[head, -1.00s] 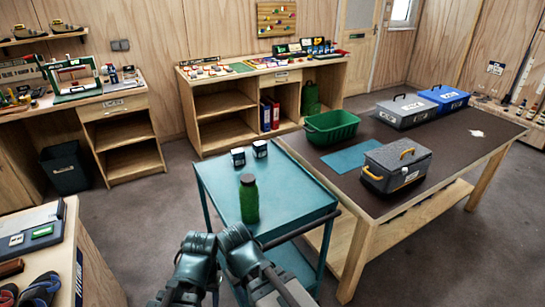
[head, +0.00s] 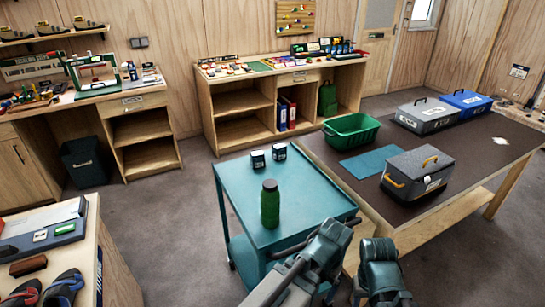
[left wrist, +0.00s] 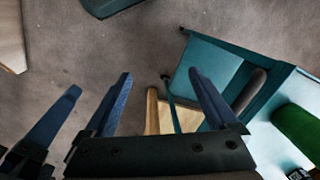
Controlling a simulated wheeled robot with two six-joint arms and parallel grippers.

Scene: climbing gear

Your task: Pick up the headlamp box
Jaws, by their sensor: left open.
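Two small dark boxes with white labels, a left one (head: 257,159) and a right one (head: 279,151), stand at the back of the teal cart (head: 310,208); I cannot read which is the headlamp box. A green bottle (head: 269,205) stands in front of them. In the left wrist view my left gripper (left wrist: 160,74) is open, with nothing between its blue fingers and floor beyond. In the head view my arms fold in at the bottom, right of the bottle, apart from the boxes. Another blue finger shows at the wrist view's left; the right gripper's opening is unclear.
A dark-topped table (head: 470,170) right of the cart holds a green crate (head: 352,142), a teal mat (head: 370,162), a grey toolbox (head: 417,184) and two more cases. A counter (head: 118,250) with shoes is at lower left. Floor between counter and cart is clear.

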